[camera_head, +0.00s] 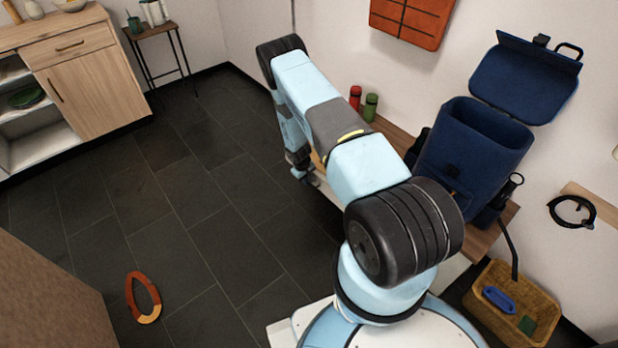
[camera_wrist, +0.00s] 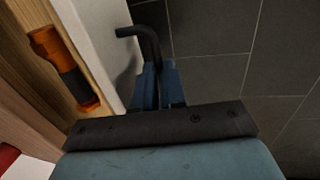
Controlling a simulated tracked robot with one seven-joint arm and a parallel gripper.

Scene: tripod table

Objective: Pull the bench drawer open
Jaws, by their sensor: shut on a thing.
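The bench (camera_head: 397,132) stands along the right wall with a wooden top, largely hidden behind my arm. In the wrist view, the drawer's white front (camera_wrist: 97,38) stands out from the bench's wooden top (camera_wrist: 22,95), and its light wood inside shows, so the drawer is partly open. A dark bent handle (camera_wrist: 148,38) sticks out from the front. My gripper (camera_wrist: 158,75) is shut on this handle, with a blue finger on each side. In the head view my gripper (camera_head: 302,165) is small and low beside the bench, partly covered by my arm.
An orange and black torch-like thing (camera_wrist: 62,68) lies in the drawer. A red bottle (camera_head: 355,97), a green bottle (camera_head: 370,107) and a blue backpack (camera_head: 470,150) stand on the bench. A wicker basket (camera_head: 545,297) is at lower right. Open tiled floor (camera_head: 190,210) lies left; an orange ring (camera_head: 143,298) lies there.

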